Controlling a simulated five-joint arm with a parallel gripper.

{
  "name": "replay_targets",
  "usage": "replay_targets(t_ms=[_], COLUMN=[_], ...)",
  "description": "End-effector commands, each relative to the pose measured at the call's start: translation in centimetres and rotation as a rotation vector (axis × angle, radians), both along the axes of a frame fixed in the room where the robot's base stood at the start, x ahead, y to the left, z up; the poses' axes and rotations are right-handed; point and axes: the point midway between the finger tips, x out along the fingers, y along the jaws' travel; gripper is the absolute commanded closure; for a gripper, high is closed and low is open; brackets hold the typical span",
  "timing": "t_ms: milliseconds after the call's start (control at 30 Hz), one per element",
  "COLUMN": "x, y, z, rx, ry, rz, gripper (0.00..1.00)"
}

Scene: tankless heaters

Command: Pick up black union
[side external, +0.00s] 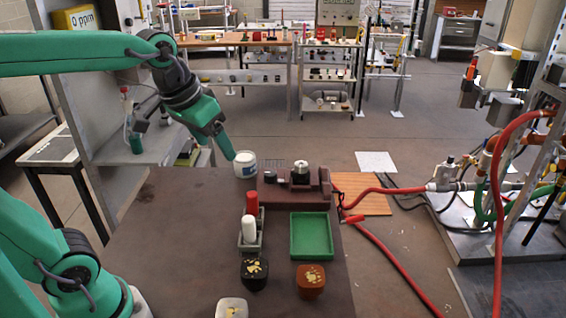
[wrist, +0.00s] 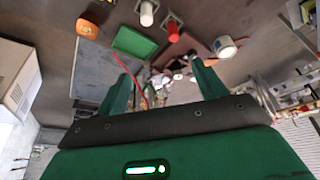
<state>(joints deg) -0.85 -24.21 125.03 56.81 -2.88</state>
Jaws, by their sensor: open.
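A short black cylindrical fitting with a silvery top (side external: 300,173), which looks like the black union, sits on a dark maroon block (side external: 293,198) at the back of the brown table in the side external view. I cannot make it out clearly in the wrist view. My gripper (side external: 230,154) is in the air at the table's far left, just above and left of a white jar (side external: 245,165), apart from the fitting. In the wrist view its two green fingers (wrist: 162,78) are spread wide with nothing between them.
A green tray (side external: 311,256) lies right of a grey holder (side external: 250,244) with a red cylinder (side external: 252,204) and a white cylinder (side external: 249,229). A red hose (side external: 385,262) runs along the right.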

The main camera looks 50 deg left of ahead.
Motion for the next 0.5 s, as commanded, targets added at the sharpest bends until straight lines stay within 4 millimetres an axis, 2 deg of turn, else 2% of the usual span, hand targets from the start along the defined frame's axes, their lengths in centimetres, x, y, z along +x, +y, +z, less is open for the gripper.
replay_targets(t_ms=[33,233,500], x=[1.2,5.2,10.8], y=[0.1,0.4,0.9], z=[0.2,0.9,0.6], rx=[-0.002,-0.011,-0.022], ry=[0.014,0.059,0.12], rz=[0.007,0.036,0.074], gripper=[0.3,0.3,0.3])
